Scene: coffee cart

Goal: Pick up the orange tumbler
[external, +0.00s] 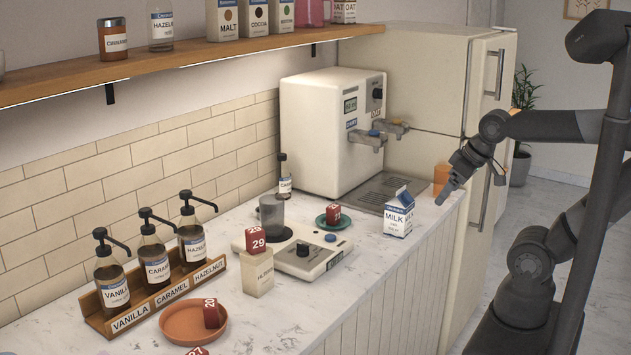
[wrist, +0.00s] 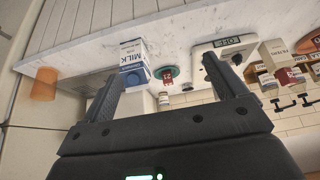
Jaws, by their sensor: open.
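The orange tumbler (external: 441,177) stands upright at the right end of the counter, between the milk carton and the fridge. In the wrist view, which looks upside down, the orange tumbler (wrist: 44,84) is at the far left, outside the span of the fingers. My gripper (external: 445,196) appears in front of the tumbler in the external view, partly covering its lower right side. In the wrist view my gripper (wrist: 165,85) is open with nothing between its fingers.
A milk carton (external: 398,214) stands left of the tumbler; it also shows beside the left finger in the wrist view (wrist: 132,58). A white dispenser (external: 315,130) with a drip tray (external: 372,205) is behind. A fridge (external: 425,80) stands at the counter's end. A scale (external: 300,262) is further left.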

